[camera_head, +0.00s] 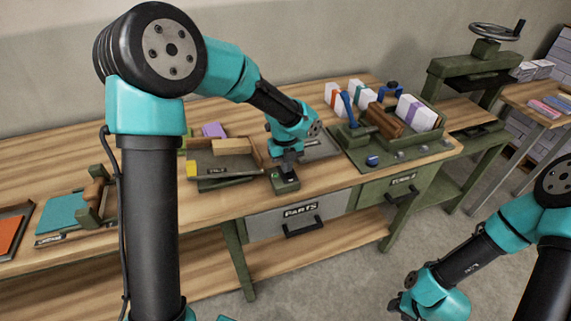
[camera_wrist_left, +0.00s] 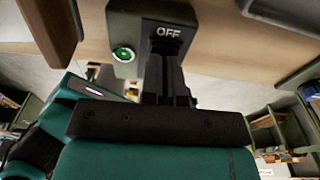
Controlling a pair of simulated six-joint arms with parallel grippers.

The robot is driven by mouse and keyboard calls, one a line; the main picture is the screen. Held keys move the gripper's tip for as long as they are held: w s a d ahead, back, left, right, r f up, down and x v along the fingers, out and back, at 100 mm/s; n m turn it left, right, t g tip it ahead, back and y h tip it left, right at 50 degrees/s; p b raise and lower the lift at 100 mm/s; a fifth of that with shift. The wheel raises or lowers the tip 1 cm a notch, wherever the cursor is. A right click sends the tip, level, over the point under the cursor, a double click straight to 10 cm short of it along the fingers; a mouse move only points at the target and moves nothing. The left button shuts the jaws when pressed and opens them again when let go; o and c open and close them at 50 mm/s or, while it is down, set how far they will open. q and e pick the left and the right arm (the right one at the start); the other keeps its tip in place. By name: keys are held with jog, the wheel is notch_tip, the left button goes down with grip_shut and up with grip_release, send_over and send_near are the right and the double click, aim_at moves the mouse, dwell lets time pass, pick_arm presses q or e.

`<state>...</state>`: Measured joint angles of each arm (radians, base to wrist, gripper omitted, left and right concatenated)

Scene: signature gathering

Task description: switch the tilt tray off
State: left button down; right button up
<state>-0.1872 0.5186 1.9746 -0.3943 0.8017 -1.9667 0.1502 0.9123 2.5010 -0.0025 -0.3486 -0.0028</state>
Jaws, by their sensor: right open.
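The tilt tray (camera_head: 205,171), a grey-green tray with wooden walls, sits on the bench left of my left gripper (camera_head: 287,160). A small dark green switch box (camera_head: 285,187) stands at the bench's front edge beside the tray. In the left wrist view the box (camera_wrist_left: 124,25) shows a lit green button or lamp (camera_wrist_left: 123,54) and a dark part marked OFF (camera_wrist_left: 168,31). My left gripper (camera_wrist_left: 168,65) is over the OFF part, its fingers close together with nothing seen between them; contact is unclear. My right gripper (camera_head: 397,304) hangs low at the right, open, away from the bench.
Right of the left gripper, a green tray (camera_head: 408,153) holds boxes, wooden blocks and blue-handled tools. A purple block (camera_head: 214,130) lies behind the tilt tray. A teal pad (camera_head: 62,212) lies at the left. Drawers marked PARTS (camera_head: 300,215) and TOOLS (camera_head: 400,184) are below the bench top.

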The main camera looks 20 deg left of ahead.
pick_arm(q)
jog(key=shift+s+d+f, duration=0.15)
jog(key=shift+s+f, duration=0.2)
notch_tip(320, 180, up, 15)
jog(key=w+a, duration=0.1)
jog(key=shift+w+f, duration=0.15)
jog(key=shift+w, duration=0.15)
jog(key=shift+f, duration=0.15)
